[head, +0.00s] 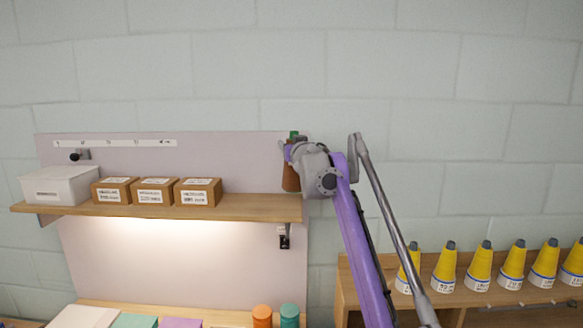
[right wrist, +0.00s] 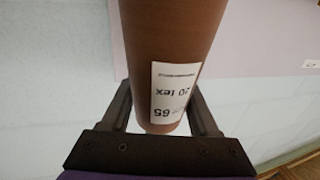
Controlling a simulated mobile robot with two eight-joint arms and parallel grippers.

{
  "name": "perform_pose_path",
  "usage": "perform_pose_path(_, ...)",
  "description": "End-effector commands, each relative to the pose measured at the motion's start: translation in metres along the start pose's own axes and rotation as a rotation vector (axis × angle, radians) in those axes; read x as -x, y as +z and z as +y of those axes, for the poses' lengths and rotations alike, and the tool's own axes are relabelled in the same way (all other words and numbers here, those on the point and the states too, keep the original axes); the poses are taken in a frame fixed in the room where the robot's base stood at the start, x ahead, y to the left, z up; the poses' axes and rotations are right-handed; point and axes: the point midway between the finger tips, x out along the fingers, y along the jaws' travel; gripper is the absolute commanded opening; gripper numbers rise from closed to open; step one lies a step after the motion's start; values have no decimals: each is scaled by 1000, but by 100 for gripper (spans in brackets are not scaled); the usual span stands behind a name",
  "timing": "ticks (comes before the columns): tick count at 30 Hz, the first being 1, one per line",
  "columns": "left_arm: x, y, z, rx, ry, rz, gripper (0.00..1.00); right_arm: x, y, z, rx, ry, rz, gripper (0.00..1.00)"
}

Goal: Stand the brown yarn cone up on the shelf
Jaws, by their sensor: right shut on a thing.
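The brown yarn cone (head: 290,180) is at the right end of the wooden shelf (head: 250,207), roughly upright, with a green tip showing above my gripper. Its base is close to the level of the shelf top; I cannot tell whether it touches. My right gripper (head: 293,153) is shut on the cone from the right and hides part of it. In the right wrist view the cone (right wrist: 170,40) fills the space between the two fingers of the gripper (right wrist: 160,95), and its white label reads upside down. My left gripper is not in view.
Several small cardboard boxes (head: 154,191) and a white bin (head: 60,186) stand on the shelf's left part. Shelf room is clear between the boxes and the cone. Yellow cones (head: 480,268) line a rack at right. Orange (head: 262,316) and teal (head: 289,316) spools stand below.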

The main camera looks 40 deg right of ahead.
Motion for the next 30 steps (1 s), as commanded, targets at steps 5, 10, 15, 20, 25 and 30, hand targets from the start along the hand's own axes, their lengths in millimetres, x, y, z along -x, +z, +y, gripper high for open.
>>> perform_pose_path(5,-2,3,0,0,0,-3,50,0,19,-1,-1,-1,2,0)
perform_pose_path(10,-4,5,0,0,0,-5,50,0,38,-1,-1,-1,3,0)
perform_pose_path(15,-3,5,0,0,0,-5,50,0,40,-1,-1,-1,3,0)
perform_pose_path(20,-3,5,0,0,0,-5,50,0,40,-1,-1,-1,3,0)
perform_pose_path(25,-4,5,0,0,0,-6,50,0,42,0,-1,-1,3,79)
perform_pose_path(30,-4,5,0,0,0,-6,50,0,42,0,-1,-1,3,92)
